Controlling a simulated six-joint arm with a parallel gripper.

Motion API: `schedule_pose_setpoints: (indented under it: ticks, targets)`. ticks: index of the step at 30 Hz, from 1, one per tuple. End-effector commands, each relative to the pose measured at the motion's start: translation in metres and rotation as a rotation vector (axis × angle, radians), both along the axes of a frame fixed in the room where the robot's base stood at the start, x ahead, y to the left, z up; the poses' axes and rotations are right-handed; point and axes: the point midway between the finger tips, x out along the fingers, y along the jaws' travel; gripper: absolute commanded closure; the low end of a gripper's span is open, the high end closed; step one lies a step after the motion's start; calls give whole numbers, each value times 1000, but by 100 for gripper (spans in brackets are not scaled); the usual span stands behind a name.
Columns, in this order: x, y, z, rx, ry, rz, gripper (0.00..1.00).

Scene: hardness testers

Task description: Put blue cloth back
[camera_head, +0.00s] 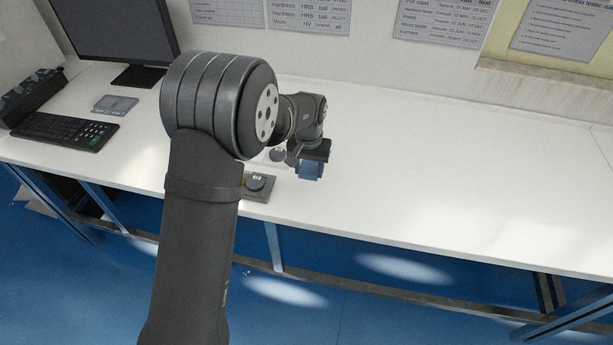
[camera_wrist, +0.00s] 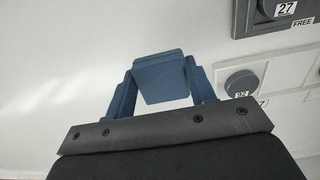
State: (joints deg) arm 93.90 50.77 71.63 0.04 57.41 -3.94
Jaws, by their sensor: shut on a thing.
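The blue cloth (camera_wrist: 160,80) shows as a small, flat-faced, folded blue piece between the two blue fingers of my gripper (camera_wrist: 158,88) in the wrist view. My gripper is shut on it. In the head view the gripper (camera_head: 311,160) points down over the white bench, right of the round test blocks, and blue shows at its lower end. There I cannot tell cloth from fingers. Whether the cloth touches the bench top is not clear.
A dark holder (camera_head: 267,193) with a round block stands near the bench's front edge; a lighter holder with a grey block (camera_head: 277,155) lies behind it. The white bench (camera_head: 430,170) is clear rightward. A keyboard (camera_head: 58,131) and monitor (camera_head: 118,30) stand left.

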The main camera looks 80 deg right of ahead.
Motion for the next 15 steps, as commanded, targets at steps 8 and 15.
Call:
schedule_pose_setpoints:
  ticks: [8,15]
  targets:
    - [8,-4,-18,3,0,-1,71]
    - [8,-5,-46,0,0,-1,71]
